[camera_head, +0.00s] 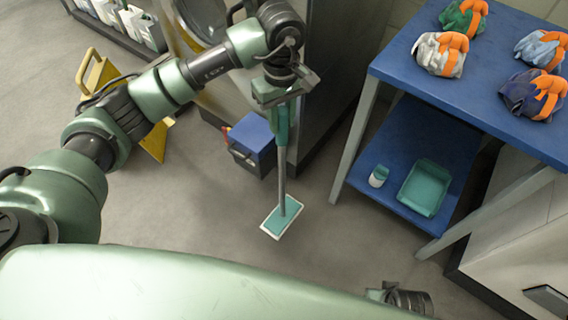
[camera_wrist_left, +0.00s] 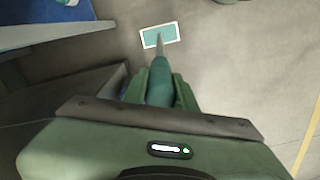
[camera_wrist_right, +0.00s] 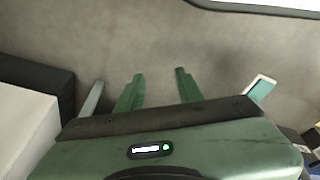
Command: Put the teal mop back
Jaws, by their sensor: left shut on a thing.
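The teal mop hangs nearly upright under my left gripper (camera_head: 284,98) in the head view. Its teal grip (camera_head: 281,126) runs down to a grey pole and a flat teal and white mop head (camera_head: 282,217) near the floor. In the left wrist view, my left gripper (camera_wrist_left: 161,78) is shut around the mop's teal grip, with the mop head (camera_wrist_left: 160,36) beyond it. I cannot tell whether the head touches the floor. In the right wrist view, my right gripper (camera_wrist_right: 159,75) is open and empty, and the mop head (camera_wrist_right: 262,88) shows to its right.
A blue-topped box (camera_head: 252,133) stands behind the mop pole. A yellow folding sign (camera_head: 100,75) stands left. Floor around the mop head is clear.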

